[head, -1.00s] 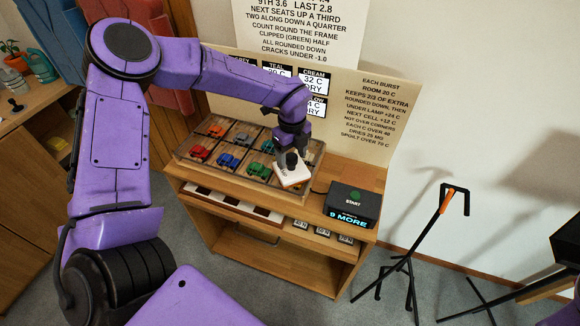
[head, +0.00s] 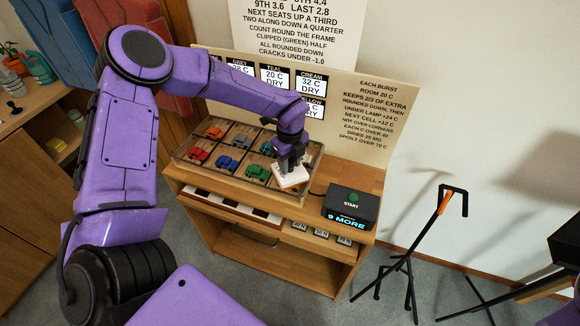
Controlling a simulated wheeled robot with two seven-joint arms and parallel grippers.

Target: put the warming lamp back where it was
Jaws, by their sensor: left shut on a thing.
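The warming lamp (head: 289,181) looks like a white block with a dark top part. It is at the front right corner of the wooden tray (head: 181,152). My left gripper (head: 288,164) comes down from above and is shut on its dark top. I cannot tell whether the lamp rests on the tray or hangs just above it. The tray is divided into cells holding small toy cars, such as an orange car (head: 214,132), a red car (head: 198,154), a blue car (head: 227,163) and a green car (head: 257,171). My right gripper is not in view.
A dark box (head: 351,205) with a green START button reads "9 MORE" right of the tray. Boards with printed text stand behind the bench (head: 350,178). A shelf below holds a strip of brown and white squares (head: 225,203). A black stand (head: 410,260) is at the right.

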